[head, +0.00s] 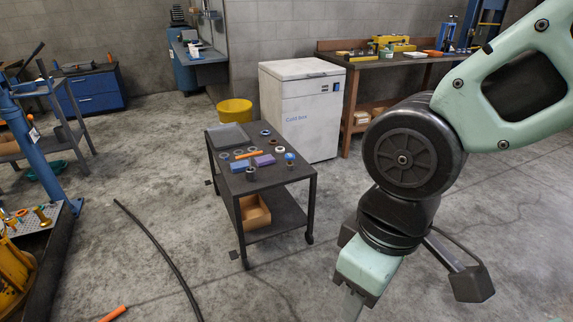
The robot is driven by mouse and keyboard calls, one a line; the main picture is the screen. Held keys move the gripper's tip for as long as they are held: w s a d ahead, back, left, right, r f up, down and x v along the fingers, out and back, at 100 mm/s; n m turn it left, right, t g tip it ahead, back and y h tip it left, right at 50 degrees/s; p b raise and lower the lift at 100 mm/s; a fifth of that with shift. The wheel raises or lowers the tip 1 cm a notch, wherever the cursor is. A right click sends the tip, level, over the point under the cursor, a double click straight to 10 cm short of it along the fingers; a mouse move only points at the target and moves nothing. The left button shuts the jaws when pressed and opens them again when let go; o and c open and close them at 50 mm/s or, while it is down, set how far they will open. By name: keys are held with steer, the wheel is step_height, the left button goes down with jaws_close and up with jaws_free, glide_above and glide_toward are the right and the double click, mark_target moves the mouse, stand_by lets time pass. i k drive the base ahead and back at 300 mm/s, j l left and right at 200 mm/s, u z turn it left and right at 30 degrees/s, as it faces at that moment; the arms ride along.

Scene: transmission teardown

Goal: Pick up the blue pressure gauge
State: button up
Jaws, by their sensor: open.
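A small round blue item on a darker base, which looks like the blue pressure gauge (290,157), stands near the right edge of the dark cart's top (283,178). It is too small to make out a dial. My gripper (353,303) is in the lower right foreground, pointing down, well apart from the cart and the gauge.
On the cart top near the gauge are a blue box (240,165), a purple box (264,160), an orange rod (248,155) and several rings. A white cold box (301,108) stands behind the cart. A black hose (160,252) lies on the floor at left.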

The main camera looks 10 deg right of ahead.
mark_target(289, 156)
steer(key=i+u, duration=0.1)
steer(key=i, duration=0.4)
steer(key=i+l, duration=0.1)
steer(key=i, duration=0.4)
steer(key=i+u, duration=0.15)
steer(key=i, duration=0.35)
steer(key=i+l+u, duration=0.1)
steer(key=i, duration=0.4)
steer(key=i+l+u, duration=0.1)
steer(key=i+l, duration=0.15)
steer(key=i, duration=0.25)
